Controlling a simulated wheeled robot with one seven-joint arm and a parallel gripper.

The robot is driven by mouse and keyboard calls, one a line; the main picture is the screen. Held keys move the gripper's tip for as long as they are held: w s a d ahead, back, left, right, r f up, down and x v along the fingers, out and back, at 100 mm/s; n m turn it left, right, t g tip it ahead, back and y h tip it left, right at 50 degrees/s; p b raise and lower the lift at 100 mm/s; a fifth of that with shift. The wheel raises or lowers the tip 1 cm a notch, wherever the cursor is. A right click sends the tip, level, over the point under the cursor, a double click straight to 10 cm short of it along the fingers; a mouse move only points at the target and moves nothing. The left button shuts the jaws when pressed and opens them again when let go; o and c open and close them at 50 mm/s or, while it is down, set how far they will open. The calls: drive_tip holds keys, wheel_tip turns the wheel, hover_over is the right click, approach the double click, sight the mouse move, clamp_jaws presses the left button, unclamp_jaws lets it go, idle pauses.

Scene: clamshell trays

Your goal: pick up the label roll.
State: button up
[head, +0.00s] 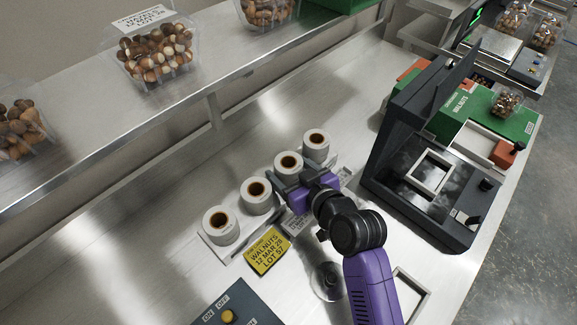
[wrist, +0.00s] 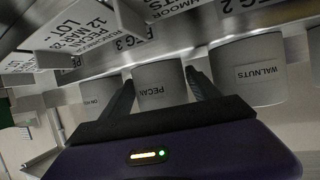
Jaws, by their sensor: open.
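Several white label rolls with brown cores stand in a row on the steel bench. In the head view they run from the near-left roll (head: 221,226) through a second (head: 256,198) and a third (head: 289,163) to the far one (head: 316,146). My gripper (head: 286,177) is at the third roll, coming from the front right. In the wrist view my open gripper (wrist: 160,82) has one finger on each side of a roll reading "PECAN" (wrist: 160,90). I cannot tell whether the fingers touch it. A roll reading "WALNUTS" (wrist: 250,72) is to its right, and another (wrist: 99,92) to its left.
A yellow card (head: 268,250) reads "WALNUTS 12 MAR 26 LOT 57". A dark machine (head: 425,190) stands right of the rolls. An ON/OFF box (head: 236,305) is at the front. A shelf (head: 90,150) with nut-filled clamshells runs behind. Neighbouring rolls stand close to my fingers.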

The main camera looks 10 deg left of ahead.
drive_tip(key=c, duration=1.2)
wheel_tip(320, 180, up, 20)
drive_tip(key=shift+b, duration=0.45)
